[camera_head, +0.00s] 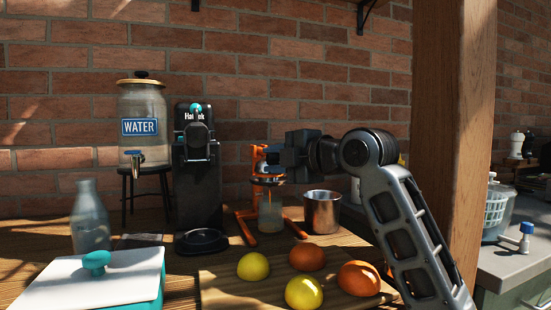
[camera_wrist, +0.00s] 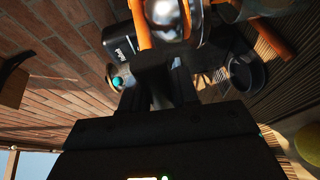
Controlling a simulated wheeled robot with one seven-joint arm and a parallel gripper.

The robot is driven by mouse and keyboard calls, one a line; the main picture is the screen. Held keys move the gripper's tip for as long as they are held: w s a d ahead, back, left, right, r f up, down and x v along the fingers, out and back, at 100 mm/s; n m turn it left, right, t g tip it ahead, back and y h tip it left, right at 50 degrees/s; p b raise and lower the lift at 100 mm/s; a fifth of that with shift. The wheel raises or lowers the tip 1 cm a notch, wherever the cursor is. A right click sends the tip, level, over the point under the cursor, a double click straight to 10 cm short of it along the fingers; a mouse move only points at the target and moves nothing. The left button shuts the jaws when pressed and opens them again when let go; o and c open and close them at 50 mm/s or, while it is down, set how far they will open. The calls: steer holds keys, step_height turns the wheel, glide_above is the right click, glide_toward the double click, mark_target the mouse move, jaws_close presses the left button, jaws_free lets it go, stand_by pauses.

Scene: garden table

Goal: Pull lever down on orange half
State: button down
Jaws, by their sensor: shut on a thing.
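The orange juicer press (camera_head: 247,222) stands on the table by the brick wall, with splayed orange legs. A glass (camera_head: 270,213) stands under its head. My gripper (camera_head: 275,155) is at the upper part of the press, coming from the right. It is shut on the lever, which is mostly hidden by the fingers in the head view. In the wrist view, my gripper (camera_wrist: 160,90) is close to the orange frame (camera_wrist: 140,22) and the shiny metal press cone (camera_wrist: 165,12). I cannot make out an orange half in the press.
A cutting board (camera_head: 225,290) in front holds lemons (camera_head: 253,266) and oranges (camera_head: 358,278). A metal cup (camera_head: 322,212) stands right of the press. A black machine (camera_head: 197,190) and a water dispenser (camera_head: 143,115) stand left. A wooden post (camera_head: 452,130) is at right.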

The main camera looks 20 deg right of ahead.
steer(key=shift+w+f, duration=0.1)
steer(key=shift+f, duration=0.4)
steer(key=c, duration=0.9)
jaws_free()
steer(key=shift+c, duration=0.2)
steer(key=shift+r, duration=0.1)
steer(key=shift+s+d+r, duration=0.15)
steer(key=shift+s+d, duration=0.05)
steer(key=shift+s, duration=0.05)
steer(key=f+v, duration=0.1)
steer(key=v, duration=0.6)
steer(key=shift+r, duration=0.45)
steer(key=shift+s+r, duration=0.1)
